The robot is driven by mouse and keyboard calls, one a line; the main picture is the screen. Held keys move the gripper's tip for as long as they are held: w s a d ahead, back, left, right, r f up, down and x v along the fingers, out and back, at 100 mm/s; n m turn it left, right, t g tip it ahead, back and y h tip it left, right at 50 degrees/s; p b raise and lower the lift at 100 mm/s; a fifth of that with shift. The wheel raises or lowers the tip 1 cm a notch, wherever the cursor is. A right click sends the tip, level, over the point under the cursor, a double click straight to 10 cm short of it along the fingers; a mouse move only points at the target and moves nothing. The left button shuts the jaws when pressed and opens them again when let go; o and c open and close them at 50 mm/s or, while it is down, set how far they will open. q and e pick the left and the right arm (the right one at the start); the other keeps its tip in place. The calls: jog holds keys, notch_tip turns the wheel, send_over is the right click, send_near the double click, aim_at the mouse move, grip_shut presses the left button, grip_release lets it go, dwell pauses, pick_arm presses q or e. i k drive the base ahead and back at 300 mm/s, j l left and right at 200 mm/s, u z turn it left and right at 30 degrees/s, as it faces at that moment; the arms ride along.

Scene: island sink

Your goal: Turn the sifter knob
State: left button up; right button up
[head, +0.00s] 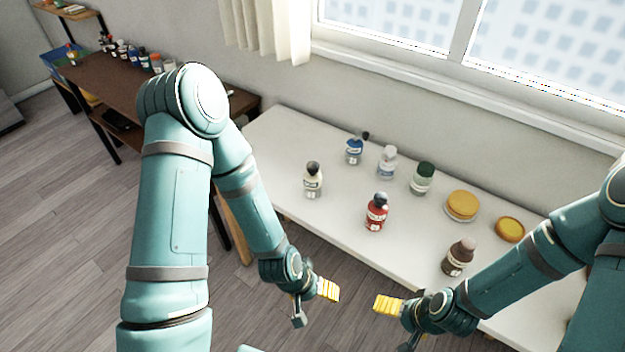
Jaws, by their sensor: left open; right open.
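No sifter or knob can be made out for certain. Several bottles and jars stand on a white table (330,228): a red bottle (377,214), a cream bottle (313,182), a blue bottle (354,152), a clear bottle (387,164), a green-capped jar (421,181) and a brown bottle (458,258). A wide yellow-topped jar (461,205) and a low round yellow piece (510,229) sit at the right. My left gripper (327,289) and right gripper (389,304) have yellow finger pads. Both are open, empty and apart from the bottles, at the table's near side.
A window (545,50) with a sill and a pale curtain (268,28) are behind the table. A dark brown desk (112,84) with small bottles stands at the left. Wooden floor (60,220) is open at the left. The table's near left surface is clear.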

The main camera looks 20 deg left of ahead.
aim_at(312, 167)
jog(key=j+z, duration=0.15)
jog(key=j, duration=0.3)
jog(key=k+j+z, duration=0.1)
jog(key=j, duration=0.4)
jog(key=k+j+z, duration=0.15)
jog(key=j, duration=0.3)
jog(key=k+j+z, duration=0.1)
jog(key=j, duration=0.35)
